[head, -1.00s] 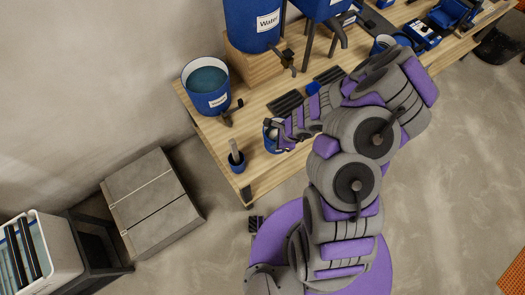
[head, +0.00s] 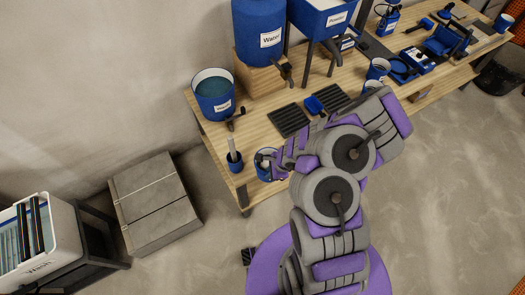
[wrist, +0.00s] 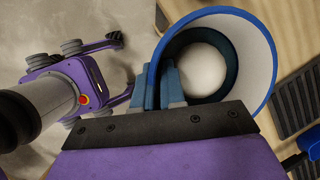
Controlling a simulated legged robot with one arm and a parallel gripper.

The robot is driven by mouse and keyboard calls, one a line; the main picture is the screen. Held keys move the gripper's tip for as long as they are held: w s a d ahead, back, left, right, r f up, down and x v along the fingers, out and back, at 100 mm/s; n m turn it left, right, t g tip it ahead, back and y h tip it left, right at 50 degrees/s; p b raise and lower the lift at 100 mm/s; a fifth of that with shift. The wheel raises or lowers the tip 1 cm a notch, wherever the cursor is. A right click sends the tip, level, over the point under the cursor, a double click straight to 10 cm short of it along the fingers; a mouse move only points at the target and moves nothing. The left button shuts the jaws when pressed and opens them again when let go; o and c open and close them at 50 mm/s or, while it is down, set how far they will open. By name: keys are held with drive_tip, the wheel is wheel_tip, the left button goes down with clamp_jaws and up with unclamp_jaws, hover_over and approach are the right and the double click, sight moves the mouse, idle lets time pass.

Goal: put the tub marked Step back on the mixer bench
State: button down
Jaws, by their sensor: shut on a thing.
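My gripper (wrist: 165,88) is shut on the rim wall of a round blue tub (wrist: 262,45), which also shows in the head view (head: 263,166). In the wrist view the tub has a white inner wall, a dark band low inside and a pale round patch at its bottom. No marking on it can be read. The wooden mixer bench (head: 222,139) is at the upper middle of the head view. The tub appears over the bench's near-left part, by its front edge; its height above the top cannot be told. My arm hides part of the bench.
A small blue pot (head: 234,163) with a tool stands left of the tub. A Water tub (head: 214,106) stands behind. A black grate (head: 288,121) lies to the right. Grey slabs (head: 155,195) and a Wash bin (head: 40,262) are at left.

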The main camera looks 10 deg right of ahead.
sight(264, 151)
drive_tip(key=w, duration=0.1)
drive_tip(key=w+d, duration=0.1)
drive_tip(key=w, duration=0.1)
drive_tip(key=shift+w+a+f+p, duration=0.1)
drive_tip(key=shift+w+a+p, duration=0.2)
drive_tip(key=shift+w, duration=1.8)
drive_tip(key=shift+w+d+f+p, duration=0.1)
drive_tip(key=shift+w+p, duration=0.1)
drive_tip(key=shift+w, duration=0.25)
drive_tip(key=shift+w+d+f+p, duration=0.1)
drive_tip(key=shift+w+p, duration=0.1)
drive_tip(key=shift+w, duration=0.25)
drive_tip(key=shift+w+a+f+p, duration=0.15)
drive_tip(key=shift+w+p, duration=0.15)
drive_tip(key=shift+w, duration=1.45)
drive_tip(key=shift+w, duration=0.1)
wheel_tip(264, 151, down, 4)
drive_tip(key=shift+r+b, duration=0.2)
drive_tip(key=shift+b, duration=0.2)
